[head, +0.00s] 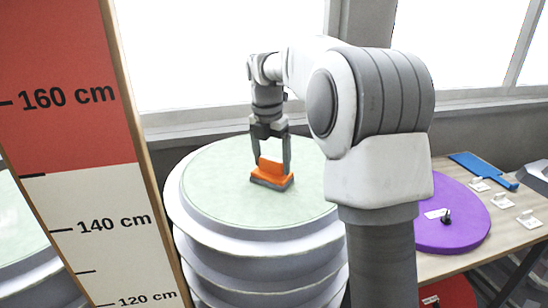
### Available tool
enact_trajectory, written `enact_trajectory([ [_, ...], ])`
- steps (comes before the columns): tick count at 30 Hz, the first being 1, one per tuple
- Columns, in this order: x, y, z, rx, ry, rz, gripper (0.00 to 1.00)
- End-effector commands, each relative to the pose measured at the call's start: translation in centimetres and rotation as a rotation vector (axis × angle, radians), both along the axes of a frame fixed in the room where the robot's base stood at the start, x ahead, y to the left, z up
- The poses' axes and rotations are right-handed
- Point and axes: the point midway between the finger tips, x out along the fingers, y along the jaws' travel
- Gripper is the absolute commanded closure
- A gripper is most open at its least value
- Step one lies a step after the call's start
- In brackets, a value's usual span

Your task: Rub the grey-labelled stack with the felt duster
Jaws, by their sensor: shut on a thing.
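My gripper (270,150) is shut on the felt duster (271,173), which has an orange grip and a dark grey base. No grey label shows on the visible part of this stack. My arm hides the stack's right side.
A height board (85,150) marked in centimetres stands close on the left, with another round pale mould (20,245) behind it. Windows line the back.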

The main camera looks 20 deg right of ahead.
Motion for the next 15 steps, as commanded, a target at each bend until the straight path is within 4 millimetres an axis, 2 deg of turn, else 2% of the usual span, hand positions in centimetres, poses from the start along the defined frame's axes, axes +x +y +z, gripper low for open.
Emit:
enact_trajectory([
  [5, 0.6, 0.0, -0.1, 0.001, -0.001, 0.0, 0.57],
  [15, 3.5, 0.0, -0.3, 0.002, -0.001, 0.0, 0.57],
])
